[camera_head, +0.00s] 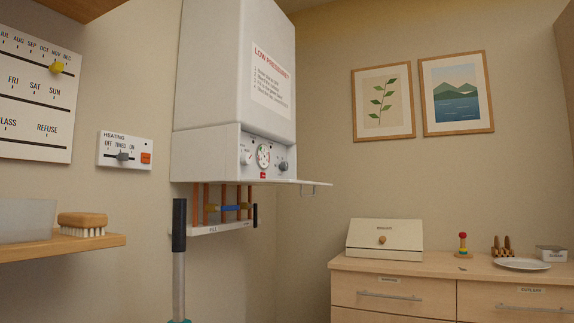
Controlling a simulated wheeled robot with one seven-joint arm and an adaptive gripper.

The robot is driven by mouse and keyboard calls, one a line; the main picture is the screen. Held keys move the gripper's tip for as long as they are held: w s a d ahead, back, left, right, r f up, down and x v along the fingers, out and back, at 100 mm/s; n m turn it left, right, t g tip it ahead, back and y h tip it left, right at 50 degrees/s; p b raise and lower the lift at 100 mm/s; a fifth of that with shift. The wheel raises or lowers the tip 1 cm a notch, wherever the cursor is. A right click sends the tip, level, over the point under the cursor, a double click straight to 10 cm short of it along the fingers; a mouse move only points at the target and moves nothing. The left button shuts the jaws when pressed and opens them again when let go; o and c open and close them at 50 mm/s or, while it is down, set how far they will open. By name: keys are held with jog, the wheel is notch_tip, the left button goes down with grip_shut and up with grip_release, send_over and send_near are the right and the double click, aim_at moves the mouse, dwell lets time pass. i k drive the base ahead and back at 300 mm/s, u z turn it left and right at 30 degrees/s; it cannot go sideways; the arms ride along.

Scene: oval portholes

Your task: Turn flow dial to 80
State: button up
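The white boiler (218,75) hangs on the wall at the centre left, with a control panel (254,146) low on its front. A pale knob (246,158) is at the panel's left and a darker grey knob (283,166) at its right. Their scale marks are too small to read, so I cannot tell which is the flow dial or where either points. A round gauge (263,156) sits between them, above a small red display (263,175). My gripper is not in view.
A flap (290,182) juts out below the panel. Copper pipes (207,200) run beneath the boiler. An upright grey pole with a black grip (179,226) stands in front. A shelf (105,241) is at left, a dresser (436,292) at right.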

aim_at(283, 166)
jog(key=z, duration=0.7)
jog(key=i, duration=0.9)
jog(key=u, duration=0.7)
